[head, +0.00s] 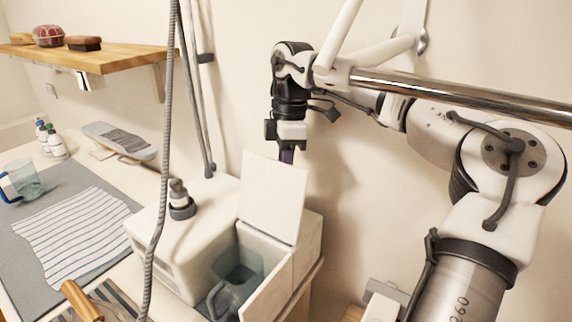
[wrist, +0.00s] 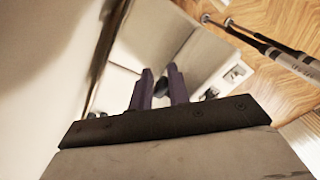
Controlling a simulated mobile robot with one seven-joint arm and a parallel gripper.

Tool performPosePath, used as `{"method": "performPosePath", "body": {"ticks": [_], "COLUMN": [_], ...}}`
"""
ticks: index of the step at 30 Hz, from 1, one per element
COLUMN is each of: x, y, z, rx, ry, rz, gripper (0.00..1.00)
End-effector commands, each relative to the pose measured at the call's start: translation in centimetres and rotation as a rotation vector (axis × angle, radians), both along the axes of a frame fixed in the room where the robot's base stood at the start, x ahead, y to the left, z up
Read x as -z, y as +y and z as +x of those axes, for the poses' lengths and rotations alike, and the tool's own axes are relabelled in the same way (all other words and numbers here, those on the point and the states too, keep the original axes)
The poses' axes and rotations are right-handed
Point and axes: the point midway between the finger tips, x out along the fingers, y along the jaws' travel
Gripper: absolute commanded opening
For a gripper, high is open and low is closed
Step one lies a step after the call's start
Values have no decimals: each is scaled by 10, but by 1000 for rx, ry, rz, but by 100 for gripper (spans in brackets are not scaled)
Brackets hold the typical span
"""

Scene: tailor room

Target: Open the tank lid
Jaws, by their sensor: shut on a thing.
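The tank (head: 185,245) is a white box on the bench. Its white lid (head: 272,200) stands raised, close to upright, at the back of the open compartment. My gripper (head: 287,156) points down at the lid's upper right edge and is shut on it. The lid partly hides the fingertips in the head view. In the wrist view my purple fingers (wrist: 160,88) show with a narrow gap, over pale surfaces. A grey translucent pitcher (head: 238,283) sits inside the open compartment.
A hose (head: 160,160) hangs in front of the tank. A wooden shelf (head: 110,55) holds brushes. A metal rail (head: 460,92) crosses before my arm.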

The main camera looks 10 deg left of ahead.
Motion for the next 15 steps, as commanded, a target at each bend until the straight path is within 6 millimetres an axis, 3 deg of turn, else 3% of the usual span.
{"method": "performPosePath", "body": {"ticks": [2,3,9,15], "x": [8,8,9,7], "y": [3,3,2,2], "z": [4,4,3,3], "rx": [2,2,1,3], "ry": [-10,-11,-8,-9], "rz": [4,4,3,5], "gripper": [0,22,46,46]}}
